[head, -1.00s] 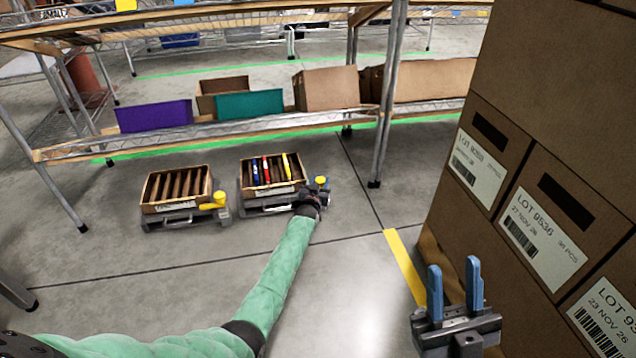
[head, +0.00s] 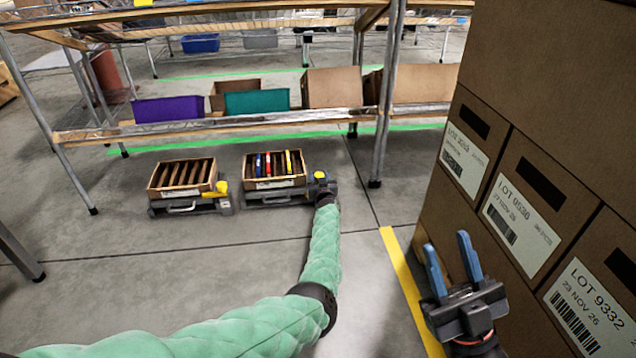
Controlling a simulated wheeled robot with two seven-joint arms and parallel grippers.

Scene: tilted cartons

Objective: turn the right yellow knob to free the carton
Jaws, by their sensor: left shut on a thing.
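The right carton (head: 249,179) is a tilted open box with several coloured items, blue, red and yellow, between its dividers. It rests on a grey holder (head: 262,199). The right yellow knob (head: 319,175) shows as a small yellow patch at that holder's right end. My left gripper (head: 318,182) reaches it from the front, shut on the knob; its fingers are mostly hidden by the wrist. The left carton (head: 206,183) has brown dividers, and its yellow knob (head: 222,186) stands at its right. My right gripper (head: 455,262) is open and empty, blue fingers up.
A wire shelf (head: 350,117) with purple (head: 167,110), teal (head: 256,103) and brown bins stands behind the cartons. A wall of stacked labelled boxes (head: 520,215) rises close on the right, beside my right gripper. A yellow floor line (head: 405,280) runs in front. The middle floor is clear.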

